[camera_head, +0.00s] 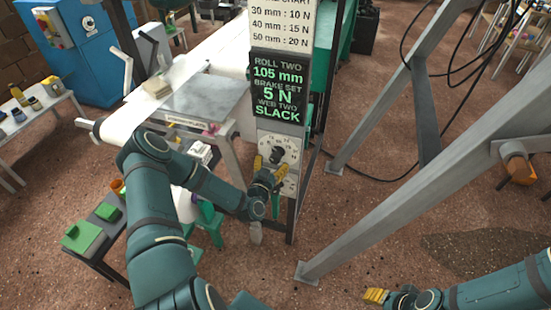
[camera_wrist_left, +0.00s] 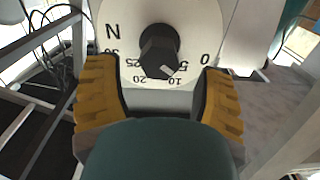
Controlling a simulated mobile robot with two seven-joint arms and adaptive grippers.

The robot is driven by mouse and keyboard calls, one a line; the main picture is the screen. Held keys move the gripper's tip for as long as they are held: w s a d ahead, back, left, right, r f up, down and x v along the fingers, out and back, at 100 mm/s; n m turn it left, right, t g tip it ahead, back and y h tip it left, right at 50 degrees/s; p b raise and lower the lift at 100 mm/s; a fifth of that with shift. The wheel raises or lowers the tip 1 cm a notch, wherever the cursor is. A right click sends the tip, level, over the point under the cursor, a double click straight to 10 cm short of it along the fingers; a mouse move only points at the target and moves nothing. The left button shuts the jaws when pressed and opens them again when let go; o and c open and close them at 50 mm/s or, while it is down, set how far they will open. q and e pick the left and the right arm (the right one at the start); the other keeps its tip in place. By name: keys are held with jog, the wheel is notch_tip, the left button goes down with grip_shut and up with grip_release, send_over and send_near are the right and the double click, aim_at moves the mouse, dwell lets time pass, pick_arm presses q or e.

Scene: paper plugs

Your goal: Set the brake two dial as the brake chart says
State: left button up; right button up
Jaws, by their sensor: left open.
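The dial (camera_head: 291,146), a white face with a black knob, is on the post below a dark display (camera_head: 279,85) reading roll two 105 mm, brake set 5 N, web two slack. The chart (camera_head: 283,25) above shows 30 mm : 10 N, 40 mm : 15 N, 50 mm : 20 N; its top is cut off. My left gripper (camera_head: 267,161) is open in front of the dial. In the left wrist view its yellow fingers stand either side below the knob (camera_wrist_left: 158,48), not closed on it. The knob's white mark faces the 5 and 10 side. My right gripper (camera_head: 376,296) is low at right.
Another pale plate (camera_head: 290,186) sits lower on the post, partly hidden by my left gripper. A grey slanted frame (camera_head: 400,190) stands to the right with loose black cables. A grey machine table (camera_head: 205,97) with a white web is at left. Brown floor lies between post and frame.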

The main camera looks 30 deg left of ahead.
aim_at(274, 160)
pick_arm(q)
jog(key=shift+x, duration=1.8)
jog(key=c, duration=1.2)
